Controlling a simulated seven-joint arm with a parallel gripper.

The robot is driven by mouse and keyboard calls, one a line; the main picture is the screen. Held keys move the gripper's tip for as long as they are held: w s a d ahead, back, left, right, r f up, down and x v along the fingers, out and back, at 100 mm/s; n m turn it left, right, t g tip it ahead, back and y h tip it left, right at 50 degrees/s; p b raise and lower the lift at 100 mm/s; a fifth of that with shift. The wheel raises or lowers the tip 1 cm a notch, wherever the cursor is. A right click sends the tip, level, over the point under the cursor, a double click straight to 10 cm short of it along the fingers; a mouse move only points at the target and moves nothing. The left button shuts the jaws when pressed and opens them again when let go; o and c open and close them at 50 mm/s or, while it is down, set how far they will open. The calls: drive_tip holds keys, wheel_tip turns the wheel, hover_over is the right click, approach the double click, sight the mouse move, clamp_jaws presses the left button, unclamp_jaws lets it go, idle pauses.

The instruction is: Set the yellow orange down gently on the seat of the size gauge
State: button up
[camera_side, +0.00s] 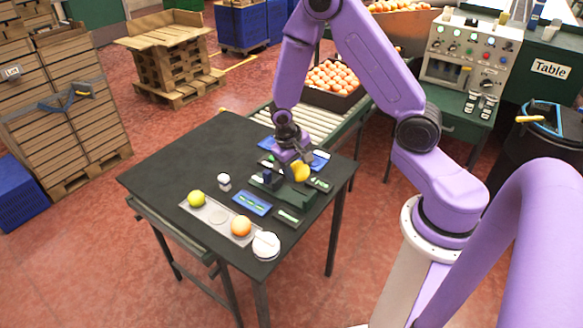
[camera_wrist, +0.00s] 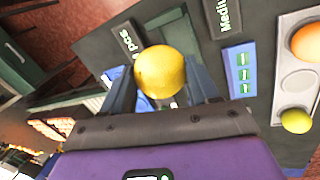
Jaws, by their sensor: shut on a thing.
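The yellow orange (camera_side: 300,172) is held at the end of my gripper (camera_side: 292,156) over the right part of the dark table. In the wrist view, the yellow orange (camera_wrist: 160,72) sits between the two fingers of my gripper (camera_wrist: 163,88), which is shut on it. A dark green block-like fixture (camera_side: 284,192), seemingly the size gauge, stands just below and beside the orange in the side view. Its seat is hidden or too small to make out, and I cannot tell whether the orange touches it.
A pale tray (camera_side: 218,217) holds a yellow-green orange (camera_side: 196,199) and an orange one (camera_side: 241,226), with an empty round place between. A blue pad (camera_side: 252,203), a small white item (camera_side: 224,182) and a white round item (camera_side: 266,244) lie near. The table's far left (camera_side: 190,155) is clear.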

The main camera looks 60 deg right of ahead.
drive_tip(key=shift+f, duration=3.9)
drive_tip(key=shift+f, duration=0.6)
drive_tip(key=o, duration=1.4)
drive_tip(key=shift+r, duration=0.1)
drive_tip(key=shift+r, duration=3.9)
